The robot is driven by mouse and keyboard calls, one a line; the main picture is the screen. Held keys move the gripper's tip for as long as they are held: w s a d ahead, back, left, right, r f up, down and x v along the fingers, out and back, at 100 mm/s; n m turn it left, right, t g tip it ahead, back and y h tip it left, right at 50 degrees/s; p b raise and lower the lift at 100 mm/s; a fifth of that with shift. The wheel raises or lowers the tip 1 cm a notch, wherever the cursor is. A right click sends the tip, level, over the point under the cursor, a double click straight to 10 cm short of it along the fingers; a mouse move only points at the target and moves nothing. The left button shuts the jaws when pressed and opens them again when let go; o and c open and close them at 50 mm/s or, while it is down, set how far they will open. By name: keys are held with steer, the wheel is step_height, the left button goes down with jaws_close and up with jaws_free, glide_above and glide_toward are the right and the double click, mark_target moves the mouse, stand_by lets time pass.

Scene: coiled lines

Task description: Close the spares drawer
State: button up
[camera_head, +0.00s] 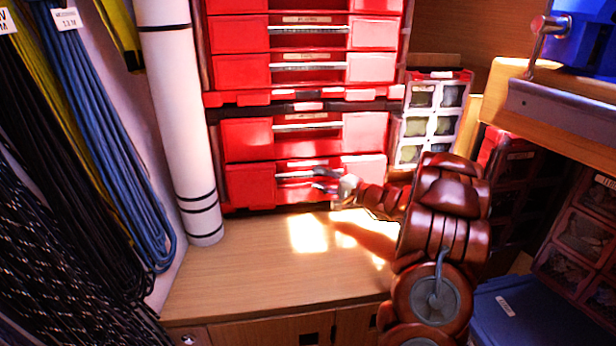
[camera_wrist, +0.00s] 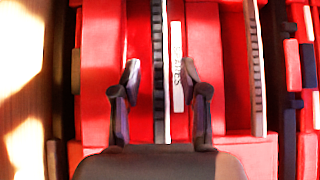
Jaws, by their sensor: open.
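The spares drawer is the lowest red drawer (camera_head: 250,186) of the red drawer stack at the back of the wooden bench top. Its white label, partly hidden and ending in "ARES", shows in the wrist view (camera_wrist: 178,68), beside a long metal handle bar (camera_wrist: 158,50). My gripper (camera_head: 325,181) is in front of this drawer. In the wrist view my gripper (camera_wrist: 160,78) is open, its two dark fingers on either side of the bar and label. Nothing is held. I cannot tell whether the fingers touch the drawer, or how far it stands out.
More red drawers (camera_head: 240,73) rise above. A white rolled tube (camera_head: 178,110) stands at left beside hanging coiled lines (camera_head: 105,130). A clear-fronted parts organizer (camera_head: 430,115) stands at right. The bench top (camera_head: 250,275) in front is bare.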

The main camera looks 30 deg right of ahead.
mark_target(312, 175)
steer(key=shift+b+x, duration=0.3)
steer(key=shift+x, duration=1.7)
jaws_close()
steer(key=shift+r, duration=0.1)
